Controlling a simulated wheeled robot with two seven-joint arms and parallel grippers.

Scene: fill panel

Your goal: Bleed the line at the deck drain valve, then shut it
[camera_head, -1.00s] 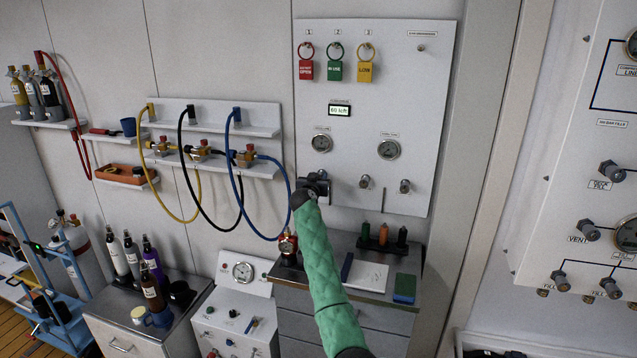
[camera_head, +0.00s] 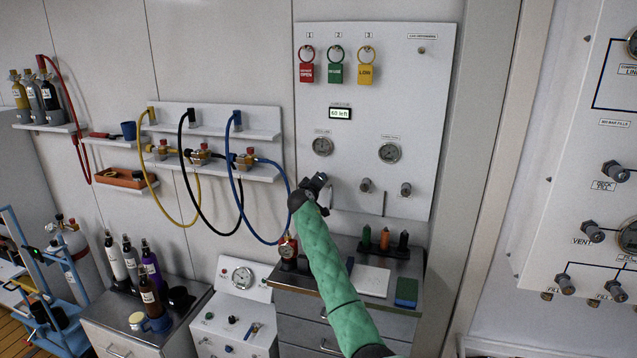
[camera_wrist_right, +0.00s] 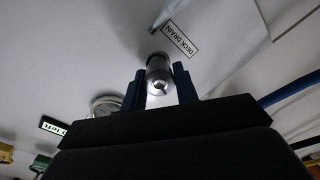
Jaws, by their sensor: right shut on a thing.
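The deck drain valve is a small silver knob (camera_wrist_right: 159,76) beside a "DECK DRAIN" label (camera_wrist_right: 180,39) in the right wrist view. My right gripper (camera_wrist_right: 160,86) is shut on this knob, one blue finger on each side. In the head view my right gripper (camera_head: 318,183), at the end of the green-sleeved arm, is at the lower left of the white panel (camera_head: 377,120) and hides the knob. A gauge (camera_head: 322,146) sits above it, and a display (camera_head: 340,113) appears to read "60 left". My left gripper is not in view.
Two other knobs (camera_head: 366,185) (camera_head: 406,189) are just right of my gripper. A blue hose (camera_head: 267,238) hangs close on the left. A drawer cabinet (camera_head: 375,318) with marker-like items and a notepad stands below.

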